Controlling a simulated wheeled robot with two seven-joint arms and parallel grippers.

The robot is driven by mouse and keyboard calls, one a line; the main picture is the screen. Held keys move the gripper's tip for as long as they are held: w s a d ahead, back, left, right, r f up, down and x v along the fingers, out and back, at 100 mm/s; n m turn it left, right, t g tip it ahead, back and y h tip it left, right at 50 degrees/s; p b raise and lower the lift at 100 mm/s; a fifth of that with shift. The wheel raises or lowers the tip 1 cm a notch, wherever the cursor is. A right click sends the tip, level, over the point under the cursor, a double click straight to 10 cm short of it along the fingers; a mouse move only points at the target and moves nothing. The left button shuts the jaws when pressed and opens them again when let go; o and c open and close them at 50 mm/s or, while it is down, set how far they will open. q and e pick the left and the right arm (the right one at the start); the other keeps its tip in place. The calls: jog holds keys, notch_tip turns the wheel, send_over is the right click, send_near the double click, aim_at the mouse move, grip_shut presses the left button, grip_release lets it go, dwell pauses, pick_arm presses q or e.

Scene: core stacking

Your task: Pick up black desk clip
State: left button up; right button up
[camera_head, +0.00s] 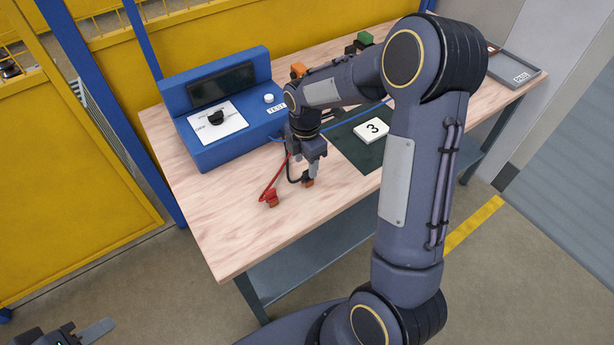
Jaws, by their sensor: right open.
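My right gripper (312,176) points down close to the table, near the front edge and right of the blue box. A thin black lead (289,170) curves beside it, and a small red-orange tip (308,184) shows just below its fingers. The black clip itself is mostly hidden by the gripper, and I cannot tell whether the fingers touch it. A red clip (271,198) on a red lead lies apart to the left. My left gripper (88,332) is only partly in view at the bottom left corner, away from the table.
A blue test box (222,150) with a dark screen and black knob (217,117) stands at the table's left. A white block marked 3 (372,130) sits on a dark green mat (352,152). Orange (298,69) and green (364,38) parts stand behind. A grey tray (507,72) is far right.

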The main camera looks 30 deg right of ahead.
aim_at(307, 177)
jog(key=f, duration=0.5)
jog(key=shift+s+d+f+p, duration=0.2)
jog(key=shift+s+d+p, duration=0.05)
jog(key=shift+s+p, duration=0.1)
grip_shut()
jog(key=shift+r, duration=0.2)
